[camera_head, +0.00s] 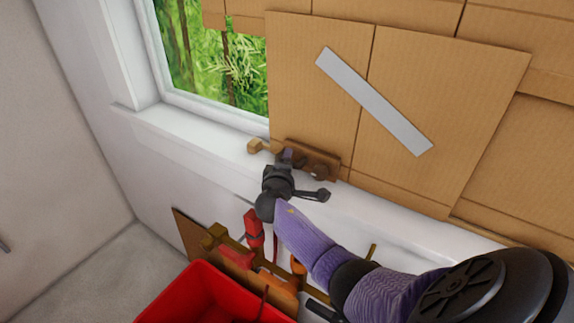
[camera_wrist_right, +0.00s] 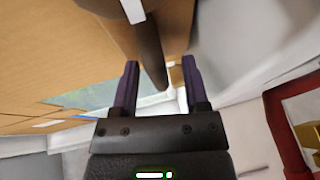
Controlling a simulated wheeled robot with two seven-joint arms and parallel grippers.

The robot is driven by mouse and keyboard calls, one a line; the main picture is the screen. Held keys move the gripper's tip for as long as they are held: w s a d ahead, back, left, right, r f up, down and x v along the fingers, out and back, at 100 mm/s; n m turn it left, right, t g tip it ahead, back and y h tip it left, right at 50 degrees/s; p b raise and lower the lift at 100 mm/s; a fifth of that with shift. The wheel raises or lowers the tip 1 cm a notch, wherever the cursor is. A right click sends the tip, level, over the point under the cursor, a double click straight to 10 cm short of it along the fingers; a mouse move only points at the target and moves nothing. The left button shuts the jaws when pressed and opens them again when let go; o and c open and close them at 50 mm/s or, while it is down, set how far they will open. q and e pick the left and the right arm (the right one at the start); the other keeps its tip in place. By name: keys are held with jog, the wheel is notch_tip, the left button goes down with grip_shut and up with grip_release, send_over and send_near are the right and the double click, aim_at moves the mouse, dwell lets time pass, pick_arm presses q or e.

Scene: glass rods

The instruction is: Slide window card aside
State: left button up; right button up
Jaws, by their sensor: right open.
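The window card (camera_head: 440,100) is a large tan cardboard panel with a grey tape strip (camera_head: 375,100) slanting across it. It covers the window right of the bare glass (camera_head: 215,65). A brown wooden handle piece (camera_head: 325,165) sits at its lower left edge, with a light wooden knob (camera_head: 266,146) to the left. My right gripper (camera_head: 291,156) is at this handle piece. In the right wrist view its two purple fingers (camera_wrist_right: 161,66) are open, with a dark bar (camera_wrist_right: 151,45) between or just beyond them; contact is not clear. My left gripper is not in view.
A white sill (camera_head: 180,125) runs under the window. Below stand a red bin (camera_head: 195,293) and a wooden rack (camera_head: 190,232) with red and orange-handled tools (camera_head: 254,230). More cardboard (camera_head: 535,150) covers the wall at right. Bare floor (camera_head: 130,270) shows at lower left.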

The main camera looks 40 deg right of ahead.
jog(key=shift+w+d, duration=0.15)
jog(key=shift+d, duration=0.1)
grip_shut()
dwell(1.3)
